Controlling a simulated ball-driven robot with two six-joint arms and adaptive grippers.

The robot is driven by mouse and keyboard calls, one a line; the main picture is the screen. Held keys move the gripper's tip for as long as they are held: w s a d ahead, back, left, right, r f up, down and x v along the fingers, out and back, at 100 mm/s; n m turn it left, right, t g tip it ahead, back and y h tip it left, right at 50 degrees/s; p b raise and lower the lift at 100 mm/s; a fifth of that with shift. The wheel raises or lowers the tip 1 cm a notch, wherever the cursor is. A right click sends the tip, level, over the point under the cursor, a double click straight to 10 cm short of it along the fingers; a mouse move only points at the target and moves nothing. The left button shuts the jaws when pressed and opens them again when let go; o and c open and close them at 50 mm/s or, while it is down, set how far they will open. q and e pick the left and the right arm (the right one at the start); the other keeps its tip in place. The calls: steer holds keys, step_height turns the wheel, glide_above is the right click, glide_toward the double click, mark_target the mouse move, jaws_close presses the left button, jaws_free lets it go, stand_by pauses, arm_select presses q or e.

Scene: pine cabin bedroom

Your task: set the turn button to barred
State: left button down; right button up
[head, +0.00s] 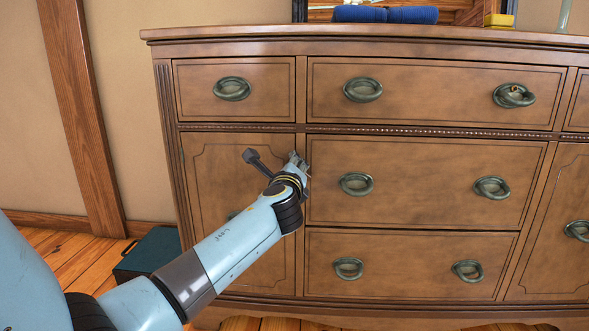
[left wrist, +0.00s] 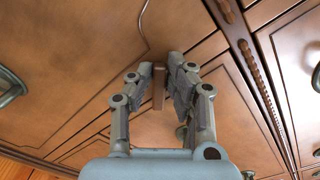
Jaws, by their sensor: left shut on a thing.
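The turn button (left wrist: 158,88) is a small brown wooden bar on the front of the dresser (head: 220,160). In the left wrist view it stands between my left gripper's fingers, near the seam beside the cupboard door. My left gripper (left wrist: 162,78) is shut on it, with a finger on each side. In the head view my left gripper (head: 298,162) is at the upper right edge of the left door, and it hides the button there. Whether the button lies across the door edge cannot be told. My right gripper is not in view.
A beaded moulding (head: 400,131) runs just above my gripper. A dark green box (head: 150,252) stands on the floor at the left.

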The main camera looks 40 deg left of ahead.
arm_select(q)
steer(key=shift+s+a+f+n+b, duration=0.1)
steer(key=shift+f+n+b, duration=0.3)
steer(key=shift+n, duration=0.85)
steer(key=shift+s+a+f+n+b, duration=0.15)
steer(key=shift+n+b, duration=0.5)
steer(key=shift+n, duration=0.65)
steer(key=shift+w+a+f+n+b, duration=0.1)
steer(key=shift+f+n+b, duration=0.35)
steer(key=shift+n, duration=0.8)
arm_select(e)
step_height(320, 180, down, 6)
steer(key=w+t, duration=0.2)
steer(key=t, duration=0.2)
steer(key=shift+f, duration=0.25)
arm_select(q)
steer(key=shift+r, duration=0.1)
steer(key=c, duration=1.3)
jaws_free()
steer(key=shift+r, duration=0.1)
steer(key=v, duration=1.2)
steer(key=shift+s, duration=0.15)
